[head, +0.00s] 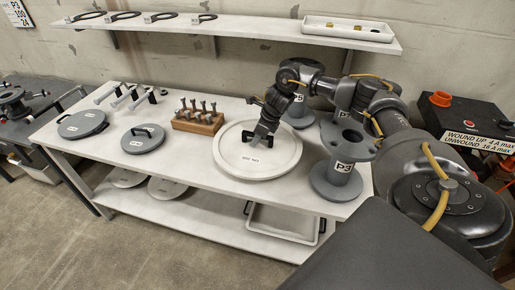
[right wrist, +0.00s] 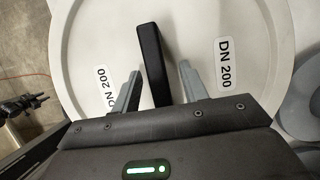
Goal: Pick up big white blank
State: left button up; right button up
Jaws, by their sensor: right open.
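The big white blank (head: 285,162) is a large round disc lying flat on the white table, with a label and a black handle at its middle. In the right wrist view the disc (right wrist: 212,22) fills most of the picture, with two "DN 200" labels. Its black handle (right wrist: 151,62) stands up between the two fingers of my right gripper (right wrist: 158,82). The fingers are open, with a gap on both sides of the handle. In the head view my right gripper (head: 262,138) reaches down over the disc's middle and partly hides the handle.
A grey flanged pipe piece marked P3 (head: 339,165) stands right of the disc. A wooden block with bolts (head: 198,122) and two grey blanks, a smaller one (head: 143,139) and a larger one (head: 82,125), lie to the left. A shelf (head: 230,27) hangs above the table.

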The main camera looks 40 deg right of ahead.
jog(key=shift+f, duration=0.1)
dwell(0.3)
grip_shut()
jog(key=shift+w, duration=0.1)
